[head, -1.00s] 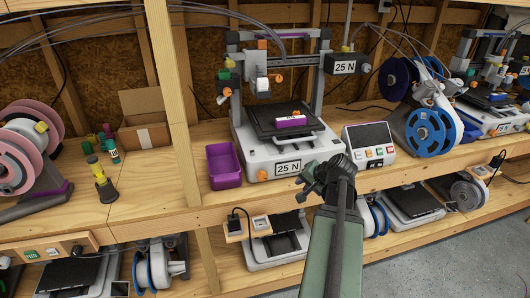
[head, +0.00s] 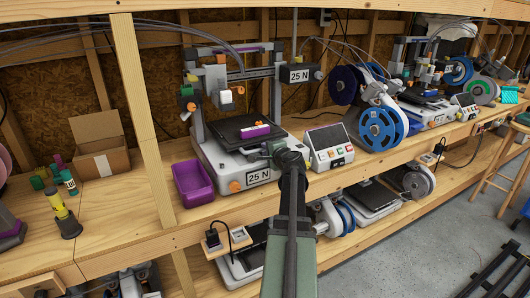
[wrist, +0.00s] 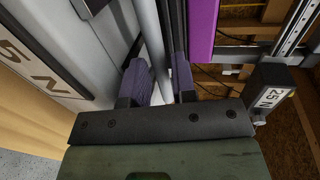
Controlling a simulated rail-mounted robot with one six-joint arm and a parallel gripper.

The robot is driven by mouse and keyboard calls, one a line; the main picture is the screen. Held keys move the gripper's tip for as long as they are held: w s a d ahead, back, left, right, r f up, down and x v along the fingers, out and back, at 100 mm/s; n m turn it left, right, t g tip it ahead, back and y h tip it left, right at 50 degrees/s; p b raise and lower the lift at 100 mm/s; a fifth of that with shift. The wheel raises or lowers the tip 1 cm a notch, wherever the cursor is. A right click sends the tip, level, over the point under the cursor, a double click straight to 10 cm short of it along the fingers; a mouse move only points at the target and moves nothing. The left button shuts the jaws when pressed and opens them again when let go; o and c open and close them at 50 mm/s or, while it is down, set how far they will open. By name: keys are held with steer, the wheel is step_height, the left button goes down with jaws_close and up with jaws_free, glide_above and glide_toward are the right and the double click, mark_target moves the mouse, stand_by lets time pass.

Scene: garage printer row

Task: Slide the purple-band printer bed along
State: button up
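The printer (head: 215,165) marked 25 N stands on the upper bench, with a dark bed (head: 232,132) in its frame. A purple piece (head: 256,130) with a pale marking sits on the bed; a purple strip (wrist: 203,30) shows at the top of the wrist view. My gripper (head: 270,150) is at the front of the bed, partly hidden by my wrist. In the wrist view, its two fingers (wrist: 160,82) stand apart on either side of a grey bar (wrist: 150,40) at the printer's front. Narrow gaps show beside the bar; firm contact is not visible.
A purple bin (head: 193,183) stands left of the printer, and a control box (head: 328,147) with buttons stands close on the right. A blue spool (head: 380,130) is farther right. A wooden post (head: 142,110) rises at the left. A lower shelf holds more printers.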

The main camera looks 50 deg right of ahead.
steer(key=shift+x, duration=0.95)
steer(key=shift+c, duration=0.3)
